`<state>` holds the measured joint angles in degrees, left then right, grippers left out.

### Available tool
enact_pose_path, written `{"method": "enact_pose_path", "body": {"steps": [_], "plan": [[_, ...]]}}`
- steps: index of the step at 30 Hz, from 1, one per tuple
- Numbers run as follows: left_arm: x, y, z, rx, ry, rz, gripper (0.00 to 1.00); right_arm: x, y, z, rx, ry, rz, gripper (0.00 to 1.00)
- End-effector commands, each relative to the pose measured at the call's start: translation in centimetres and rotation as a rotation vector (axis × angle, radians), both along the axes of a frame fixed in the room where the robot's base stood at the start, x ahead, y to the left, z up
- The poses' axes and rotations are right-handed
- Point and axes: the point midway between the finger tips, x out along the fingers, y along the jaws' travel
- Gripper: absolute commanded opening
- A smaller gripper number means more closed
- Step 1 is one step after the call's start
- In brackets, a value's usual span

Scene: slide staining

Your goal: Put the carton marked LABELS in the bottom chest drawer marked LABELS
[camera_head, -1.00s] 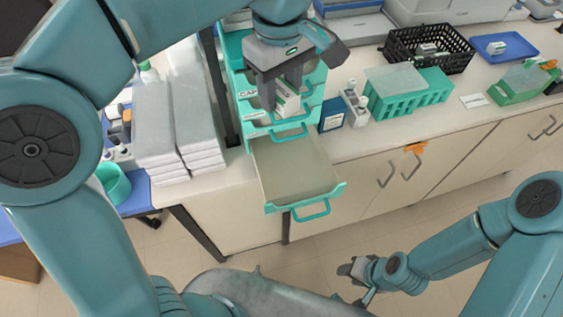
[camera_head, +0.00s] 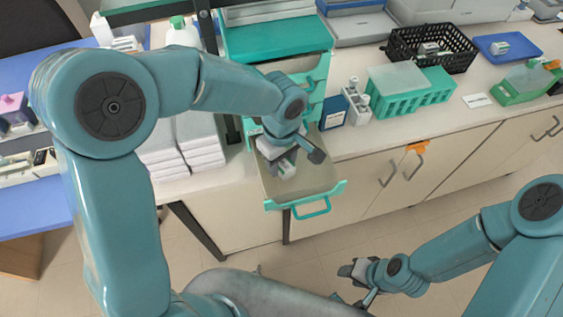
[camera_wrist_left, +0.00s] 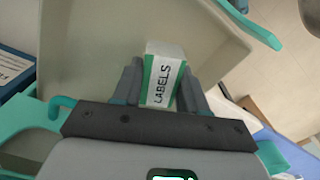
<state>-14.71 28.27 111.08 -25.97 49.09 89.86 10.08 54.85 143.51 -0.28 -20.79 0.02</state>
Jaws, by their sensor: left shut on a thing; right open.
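The carton marked LABELS (camera_wrist_left: 163,80), white with green edges, is held between the fingers of my left gripper (camera_wrist_left: 158,88) in the left wrist view. In the head view the carton (camera_head: 287,169) shows small and white at the tip of my left gripper (camera_head: 282,162). The gripper is over the inside of the pulled-out bottom drawer (camera_head: 325,190). Whether the carton touches the drawer floor, I cannot tell. The drawer's floor also shows in the left wrist view (camera_wrist_left: 110,30). My right gripper (camera_head: 360,280) is open and empty, low in front of the counter.
The teal chest (camera_head: 275,40) stands behind the drawer, with other drawer fronts above it. A blue box (camera_head: 333,112), a teal rack (camera_head: 395,100) and a black basket (camera_head: 455,58) stand to the right. White stacks (camera_head: 195,150) stand close on the left.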

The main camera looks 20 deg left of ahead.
Motion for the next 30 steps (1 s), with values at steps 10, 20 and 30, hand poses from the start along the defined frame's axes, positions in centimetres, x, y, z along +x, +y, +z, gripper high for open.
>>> {"method": "enact_pose_path", "body": {"steps": [10, 20, 30], "plan": [[0.0, 0.0, -1.5, -0.001, -0.002, 0.001, 0.13, 0.0, 0.0, 0.1, 0.0, 0.0, 0.0, 0.43], [0.0, 0.0, -1.9, -0.001, -0.001, 0.001, 0.68, 0.0, 0.0, -0.4, 0.0, 0.0, 0.0, 0.43], [0.0, 0.0, -1.1, -0.001, -0.001, 0.001, 0.68, 0.0, 0.0, 0.5, 0.0, 0.0, 0.0, 0.43]]}}
